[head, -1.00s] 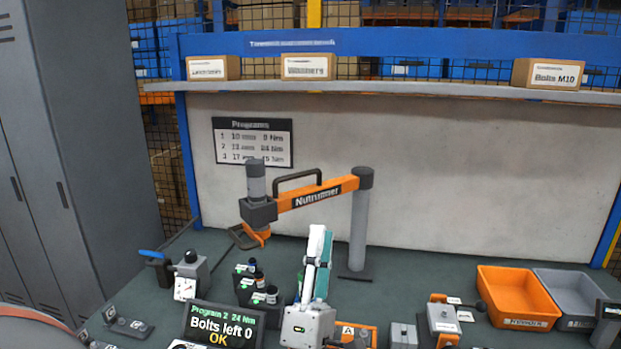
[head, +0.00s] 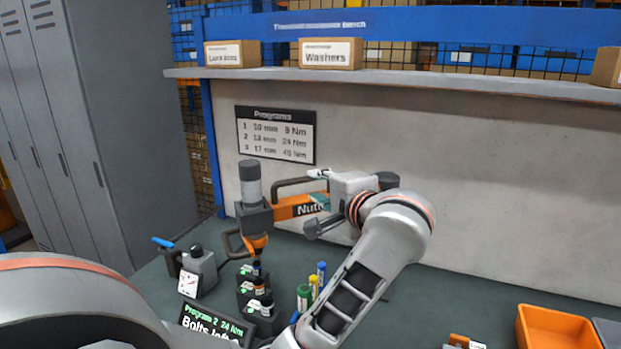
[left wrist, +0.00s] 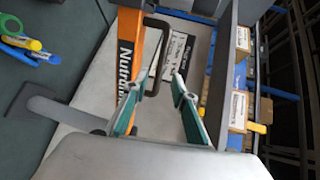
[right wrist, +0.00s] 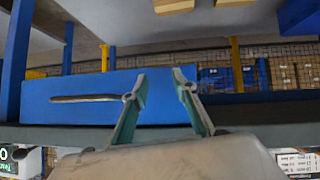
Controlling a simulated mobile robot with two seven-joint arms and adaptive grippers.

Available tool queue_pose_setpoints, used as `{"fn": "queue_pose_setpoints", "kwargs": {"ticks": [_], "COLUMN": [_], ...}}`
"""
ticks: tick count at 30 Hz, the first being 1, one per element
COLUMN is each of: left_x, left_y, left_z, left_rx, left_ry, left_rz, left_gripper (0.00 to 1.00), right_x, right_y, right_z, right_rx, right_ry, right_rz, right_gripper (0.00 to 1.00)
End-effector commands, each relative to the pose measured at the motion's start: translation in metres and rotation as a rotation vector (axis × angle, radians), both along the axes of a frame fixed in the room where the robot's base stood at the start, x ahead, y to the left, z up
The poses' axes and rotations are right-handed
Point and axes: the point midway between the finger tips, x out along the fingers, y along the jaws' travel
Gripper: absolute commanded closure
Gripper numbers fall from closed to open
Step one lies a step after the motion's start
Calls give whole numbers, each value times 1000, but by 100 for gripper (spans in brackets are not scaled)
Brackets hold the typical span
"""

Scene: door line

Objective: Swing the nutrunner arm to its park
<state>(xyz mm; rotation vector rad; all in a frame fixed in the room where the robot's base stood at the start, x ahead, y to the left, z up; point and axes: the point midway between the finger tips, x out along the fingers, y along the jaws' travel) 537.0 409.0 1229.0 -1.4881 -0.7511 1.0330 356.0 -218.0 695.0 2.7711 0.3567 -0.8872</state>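The nutrunner arm's orange beam (head: 287,210) runs from a post, mostly hidden behind my left arm, to a grey tool (head: 252,190) on the left. Its dark handle loop (head: 284,184) stands on the beam. My left gripper (head: 318,192) is at the beam, just right of the handle. In the left wrist view, my left gripper (left wrist: 155,84) is open, with the handle (left wrist: 160,62) ahead of and partly between its fingers; I cannot tell whether they touch.
A dark bracket (head: 233,245) is beside the tool's lower end. A display (head: 215,325) and an orange bin (head: 558,330) are at the front. A shelf with boxes (head: 331,54) crosses above.

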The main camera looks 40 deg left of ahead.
Motion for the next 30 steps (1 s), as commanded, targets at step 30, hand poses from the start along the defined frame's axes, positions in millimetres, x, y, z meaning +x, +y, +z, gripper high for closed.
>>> {"fn": "queue_pose_setpoints", "kwargs": {"ticks": [30], "left_x": [30], "left_y": [67], "left_z": [-15], "left_rx": [6], "left_ry": [5], "left_rz": [3], "left_gripper": [78], "right_x": [-3], "right_y": [-5], "right_z": [0], "right_rx": [-5], "right_ry": [11], "right_rz": [-9], "right_gripper": [72]}}
